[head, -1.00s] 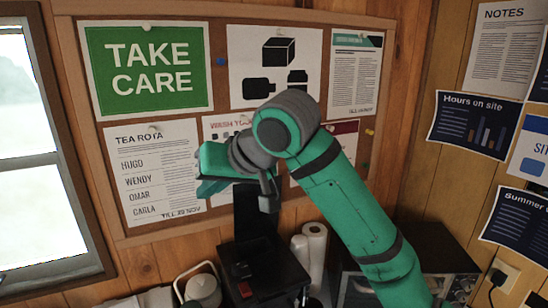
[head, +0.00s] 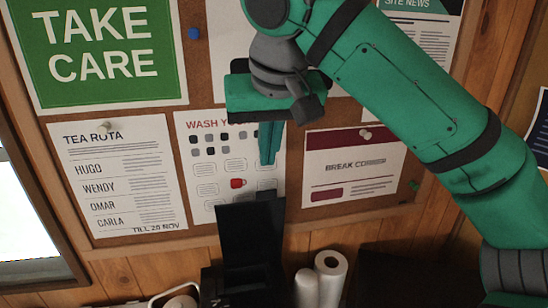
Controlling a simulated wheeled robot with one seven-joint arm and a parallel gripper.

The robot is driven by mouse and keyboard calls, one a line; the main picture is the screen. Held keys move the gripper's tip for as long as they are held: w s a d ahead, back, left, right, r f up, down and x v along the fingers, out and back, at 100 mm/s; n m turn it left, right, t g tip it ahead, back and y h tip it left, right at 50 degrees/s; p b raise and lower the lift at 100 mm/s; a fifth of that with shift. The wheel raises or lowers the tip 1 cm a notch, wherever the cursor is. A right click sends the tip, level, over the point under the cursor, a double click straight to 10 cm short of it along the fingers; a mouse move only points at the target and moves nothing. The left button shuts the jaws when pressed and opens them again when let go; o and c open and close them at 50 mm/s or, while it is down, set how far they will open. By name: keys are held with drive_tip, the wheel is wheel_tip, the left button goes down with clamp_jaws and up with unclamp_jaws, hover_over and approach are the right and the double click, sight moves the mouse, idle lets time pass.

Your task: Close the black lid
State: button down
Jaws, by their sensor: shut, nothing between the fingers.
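The black lid (head: 250,232) stands raised, close to upright, at the back of a black box-shaped appliance (head: 238,285) at the bottom of the head view. The lower part of the appliance is cut off by the frame edge. My gripper (head: 268,160) is green, points down and is shut and empty. Its fingertips are just above the lid's top edge in the picture. I cannot tell whether they are in front of the lid or behind it, and no contact is clear.
White paper rolls (head: 325,280) stand just right of the appliance. A white kettle-like handle (head: 175,295) shows at its left. A cork noticeboard with pinned sheets (head: 115,180) covers the wall close behind. A dark appliance (head: 395,275) stands at the lower right.

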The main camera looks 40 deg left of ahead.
sight(266, 193)
drive_tip(key=x, duration=0.9)
drive_tip(key=shift+s, duration=0.1)
